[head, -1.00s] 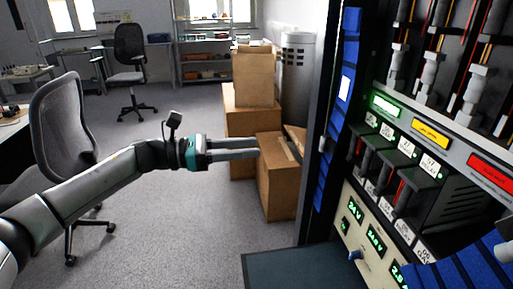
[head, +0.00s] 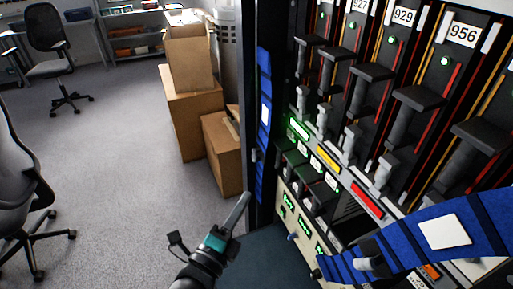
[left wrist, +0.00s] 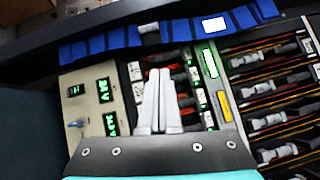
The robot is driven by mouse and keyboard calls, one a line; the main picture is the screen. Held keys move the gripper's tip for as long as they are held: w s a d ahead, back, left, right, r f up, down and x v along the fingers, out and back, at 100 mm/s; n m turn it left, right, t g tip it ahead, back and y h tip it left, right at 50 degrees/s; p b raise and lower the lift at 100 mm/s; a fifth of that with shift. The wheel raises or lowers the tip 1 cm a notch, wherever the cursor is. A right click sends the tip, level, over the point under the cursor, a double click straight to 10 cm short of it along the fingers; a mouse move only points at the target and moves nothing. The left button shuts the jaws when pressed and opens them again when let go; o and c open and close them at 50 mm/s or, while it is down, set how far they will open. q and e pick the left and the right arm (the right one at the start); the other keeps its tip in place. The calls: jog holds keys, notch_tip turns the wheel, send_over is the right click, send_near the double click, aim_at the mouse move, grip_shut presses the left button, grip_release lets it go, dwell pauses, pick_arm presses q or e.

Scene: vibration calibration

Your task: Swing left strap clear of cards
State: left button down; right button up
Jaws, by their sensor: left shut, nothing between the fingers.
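The left strap (head: 264,120) is a blue segmented band with a white patch, lying along the rack's left post, apart from the cards. It crosses the top of the left wrist view (left wrist: 112,42), with a small grey grip (left wrist: 148,28) on it. The cards (head: 372,72) are dark upright modules with red and yellow edges, in a row in the rack, some with number labels. My left gripper (head: 245,197) is shut and empty, below and left of the strap's lower end; its fingers also show in the left wrist view (left wrist: 159,72). My right gripper is out of view.
A second blue strap (head: 478,228) with a white patch and grey grip crosses the rack's lower right. A cream panel (head: 283,207) with green displays and a blue knob is close to my left gripper. Cardboard boxes (head: 192,110) stand left of the rack. Open carpet lies farther left.

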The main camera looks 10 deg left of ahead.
pick_arm(q)
jog(key=s+n+y+p, duration=0.1)
jog(key=n+y, duration=0.1)
send_near(252, 157)
jog(key=w+d, duration=0.3)
jog(key=d, duration=0.2)
jog(key=shift+w+a+r+g, duration=0.2)
jog(key=shift+w+a, duration=0.15)
jog(key=shift+w, duration=0.1)
jog(key=shift+w+a+r+g, duration=0.2)
jog(key=shift+w+a, duration=0.1)
jog(key=shift+w, duration=0.15)
jog(key=shift+w+a, duration=0.4)
jog(key=shift+w, duration=0.2)
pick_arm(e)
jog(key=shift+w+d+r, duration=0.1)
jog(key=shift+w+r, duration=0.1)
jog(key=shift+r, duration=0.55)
pick_arm(q)
jog(key=shift+b, duration=0.3)
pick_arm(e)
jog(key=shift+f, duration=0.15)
